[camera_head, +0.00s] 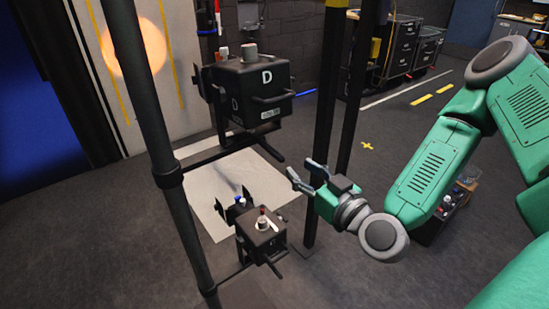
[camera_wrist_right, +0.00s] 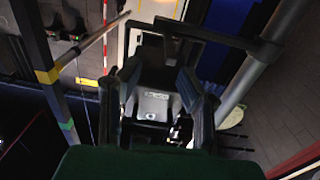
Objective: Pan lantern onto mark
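The upper black lantern (camera_head: 245,90), marked with a white D, hangs on the dark upright pole (camera_head: 150,100) at left. A smaller black lantern (camera_head: 262,238) sits lower on the same pole. An orange light spot (camera_head: 137,46) falls on the pale wall panel. A yellow cross mark (camera_head: 367,146) lies on the floor at right. My right gripper (camera_head: 307,176) is apart from the upper lantern, below and right of it, with its fingers spread and empty. My left gripper is out of view.
Dark vertical posts (camera_head: 325,130) stand just behind my right gripper. A pale square sheet (camera_head: 205,195) lies on the floor behind the lanterns. Black wheeled cases (camera_head: 385,50) stand at the back right. The floor at lower right is partly clear.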

